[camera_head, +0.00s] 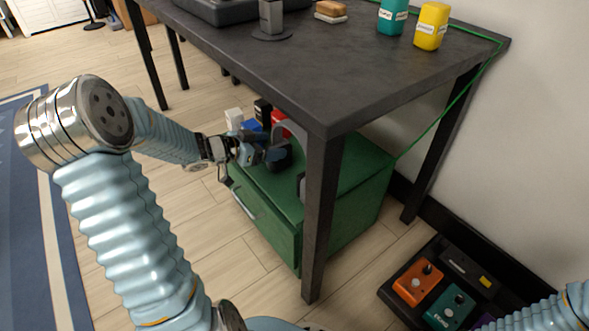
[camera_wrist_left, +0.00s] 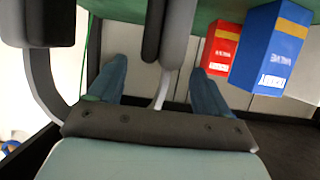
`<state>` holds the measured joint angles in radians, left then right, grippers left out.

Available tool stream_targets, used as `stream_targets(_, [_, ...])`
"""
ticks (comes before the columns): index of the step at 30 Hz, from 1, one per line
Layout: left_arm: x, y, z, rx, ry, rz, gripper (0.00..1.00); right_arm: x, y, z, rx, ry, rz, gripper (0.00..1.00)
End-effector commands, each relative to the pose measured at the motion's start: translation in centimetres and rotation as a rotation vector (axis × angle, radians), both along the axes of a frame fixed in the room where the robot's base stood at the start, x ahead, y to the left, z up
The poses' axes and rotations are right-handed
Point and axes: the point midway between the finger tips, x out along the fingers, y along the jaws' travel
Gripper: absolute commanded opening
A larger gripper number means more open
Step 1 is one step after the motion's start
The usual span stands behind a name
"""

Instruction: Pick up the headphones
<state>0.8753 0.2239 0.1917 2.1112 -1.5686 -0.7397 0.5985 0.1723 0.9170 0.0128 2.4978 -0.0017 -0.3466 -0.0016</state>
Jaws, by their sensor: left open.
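The headphones, grey and black, rest on top of the green cabinet under the table. In the head view their grey band (camera_head: 292,128) arches up beside the table leg, partly hidden by it and by my gripper. In the left wrist view one ear cup (camera_wrist_left: 174,32) lies between my fingers, and the other cup (camera_wrist_left: 50,22) is at the upper left, outside them. My left gripper (camera_head: 262,152) is at the headphones, and its fingers also show in the wrist view (camera_wrist_left: 158,88). It is open, with gaps on both sides of the cup. My right gripper is out of view.
The dark table (camera_head: 300,75) overhangs the green cabinet (camera_head: 345,190), with its leg (camera_head: 321,220) close to the headphones. Red (camera_wrist_left: 222,48) and blue (camera_wrist_left: 270,48) boxes stand by the gripper. A pedal board (camera_head: 395,290) lies on the floor at lower right.

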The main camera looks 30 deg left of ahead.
Motion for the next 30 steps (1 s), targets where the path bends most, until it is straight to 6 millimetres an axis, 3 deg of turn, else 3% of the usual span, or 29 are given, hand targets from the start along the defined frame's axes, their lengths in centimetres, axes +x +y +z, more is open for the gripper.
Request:
stream_targets(1, [0.7,-0.4,-0.9,-0.001,0.000,-0.003,0.79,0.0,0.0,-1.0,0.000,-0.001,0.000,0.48])
stream_targets(6, [2.8,-1.2,-1.6,-0.002,0.000,-0.001,0.79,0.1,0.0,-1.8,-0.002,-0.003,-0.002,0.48])
stream_targets(15, [3.3,-1.4,-1.6,-0.001,0.000,0.000,0.77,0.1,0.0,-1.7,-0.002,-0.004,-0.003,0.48])
stream_targets(27, [3.2,-1.4,-1.6,-0.001,0.000,0.000,0.16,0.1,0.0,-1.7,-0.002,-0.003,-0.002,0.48])
stream_targets(30, [3.2,-1.4,-1.5,-0.001,-0.001,0.000,0.14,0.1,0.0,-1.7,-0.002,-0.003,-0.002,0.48])
